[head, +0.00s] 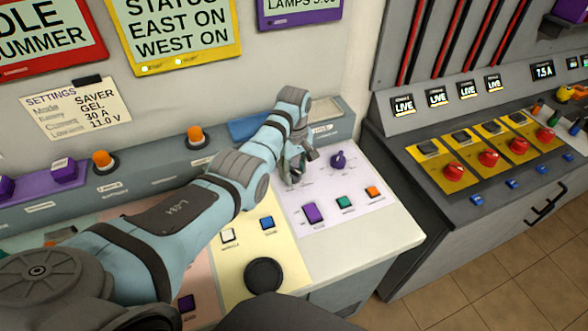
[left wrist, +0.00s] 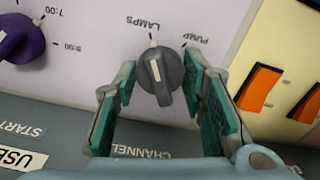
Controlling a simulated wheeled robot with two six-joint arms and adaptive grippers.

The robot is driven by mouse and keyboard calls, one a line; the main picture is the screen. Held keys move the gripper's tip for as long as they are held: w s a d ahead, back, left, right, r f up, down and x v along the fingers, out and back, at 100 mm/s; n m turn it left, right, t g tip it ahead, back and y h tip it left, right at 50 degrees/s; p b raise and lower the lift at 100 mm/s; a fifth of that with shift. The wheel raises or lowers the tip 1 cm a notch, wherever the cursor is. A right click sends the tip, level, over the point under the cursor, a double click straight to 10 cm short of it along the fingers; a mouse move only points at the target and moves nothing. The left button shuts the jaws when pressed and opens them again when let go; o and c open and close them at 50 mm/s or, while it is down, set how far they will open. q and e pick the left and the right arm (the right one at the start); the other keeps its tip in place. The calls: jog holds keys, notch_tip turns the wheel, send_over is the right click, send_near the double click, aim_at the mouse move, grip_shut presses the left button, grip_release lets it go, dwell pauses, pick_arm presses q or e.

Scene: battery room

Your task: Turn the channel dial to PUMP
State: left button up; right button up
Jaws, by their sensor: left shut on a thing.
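The grey channel dial (left wrist: 160,76) shows in the left wrist view on the pale panel, above the word CHANNEL, which appears upside down. Its white pointer line faces the LAMPS mark. The PUMP mark (left wrist: 195,40) lies to the right of LAMPS in that view. My left gripper (left wrist: 160,88) is shut on the dial, one green-padded finger on each side. In the head view my left gripper (head: 297,172) reaches down to the pale panel and hides most of the dial. My right gripper is not in view.
A purple dial (head: 338,160) stands close to the right of my left gripper. Purple (head: 310,213), green (head: 344,202) and orange (head: 374,192) buttons lie in front. Orange rocker switches (left wrist: 258,88) show right in the wrist view. A console with red knobs (head: 489,158) stands farther right.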

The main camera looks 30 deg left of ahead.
pick_arm(q)
jog(key=shift+m, duration=0.3)
jog(key=shift+s+m+p, duration=0.1)
jog(key=shift+m+p, duration=0.55)
jog(key=shift+m, duration=0.15)
jog(key=m+p, duration=0.1)
jog(key=m, duration=0.1)
jog(key=shift+m, duration=0.3)
jog(key=m, duration=0.3)
jog(key=shift+m, duration=0.3)
jog(key=shift+f+m+p, duration=0.1)
jog(key=shift+m+p, duration=0.3)
jog(key=shift+m, duration=1.3)
jog(key=o, duration=1.2)
jog(key=shift+a, duration=0.1)
jog(key=shift+c, duration=0.2)
